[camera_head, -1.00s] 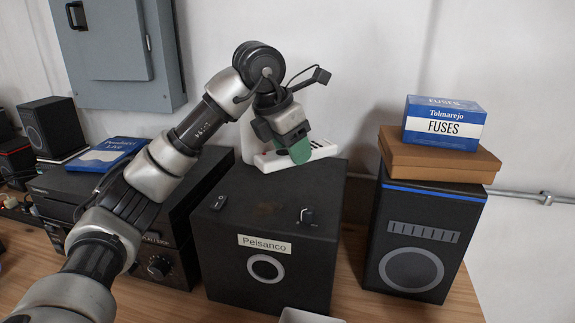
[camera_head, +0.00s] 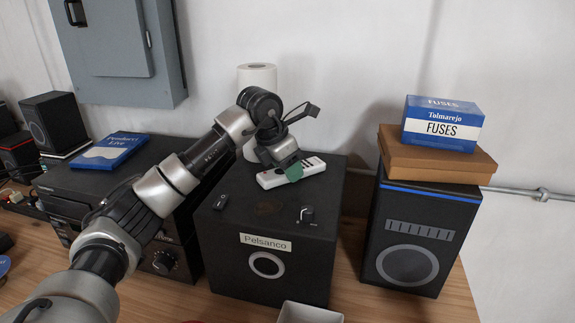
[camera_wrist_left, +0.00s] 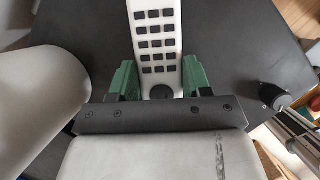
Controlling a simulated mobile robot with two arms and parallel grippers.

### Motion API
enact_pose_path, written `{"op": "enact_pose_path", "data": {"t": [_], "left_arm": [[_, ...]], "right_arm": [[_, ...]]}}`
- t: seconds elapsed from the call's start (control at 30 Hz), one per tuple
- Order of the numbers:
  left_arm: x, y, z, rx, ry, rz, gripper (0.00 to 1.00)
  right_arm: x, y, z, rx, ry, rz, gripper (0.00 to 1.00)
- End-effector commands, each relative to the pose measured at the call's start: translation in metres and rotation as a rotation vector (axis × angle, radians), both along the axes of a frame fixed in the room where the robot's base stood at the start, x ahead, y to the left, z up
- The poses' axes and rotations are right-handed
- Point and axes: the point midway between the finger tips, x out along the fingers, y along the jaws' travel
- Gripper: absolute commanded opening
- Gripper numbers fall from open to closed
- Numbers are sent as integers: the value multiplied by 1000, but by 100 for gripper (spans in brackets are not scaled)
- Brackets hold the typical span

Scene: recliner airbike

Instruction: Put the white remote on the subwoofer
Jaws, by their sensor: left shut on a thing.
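The white remote (camera_head: 292,172) with dark buttons is at the back of the top of the black subwoofer (camera_head: 290,231), which carries a "Pelsanco" label. It lies about level and appears to touch the top, though the contact is hard to see. My left gripper (camera_head: 294,172) is over the remote with its green fingers shut on it. In the left wrist view the remote (camera_wrist_left: 156,40) sits between the green fingers (camera_wrist_left: 160,85), over the dark top (camera_wrist_left: 232,50). My right gripper is not in view.
A speaker (camera_head: 418,235) at right bears a brown box (camera_head: 437,158) and a fuses box (camera_head: 441,122). A white container (camera_head: 308,313) is in front.

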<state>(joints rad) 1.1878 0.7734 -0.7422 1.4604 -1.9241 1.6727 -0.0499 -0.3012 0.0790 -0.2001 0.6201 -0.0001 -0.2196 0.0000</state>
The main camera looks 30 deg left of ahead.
Motion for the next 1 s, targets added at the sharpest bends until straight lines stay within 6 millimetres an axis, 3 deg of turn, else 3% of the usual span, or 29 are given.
{"op": "enact_pose_path", "data": {"t": [0.1,0.13,0.3,0.67,1.0], "left_arm": [[0,0,-3,-1,-1,0,23],[0,0,-2,0,0,0,52],[0,0,-2,0,0,0,74],[-1,1,6,1,-3,1,74],[-24,14,68,-1,-6,2,74]], "right_arm": [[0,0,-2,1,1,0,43],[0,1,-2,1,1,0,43],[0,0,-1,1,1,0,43],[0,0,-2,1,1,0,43],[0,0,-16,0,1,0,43]]}}
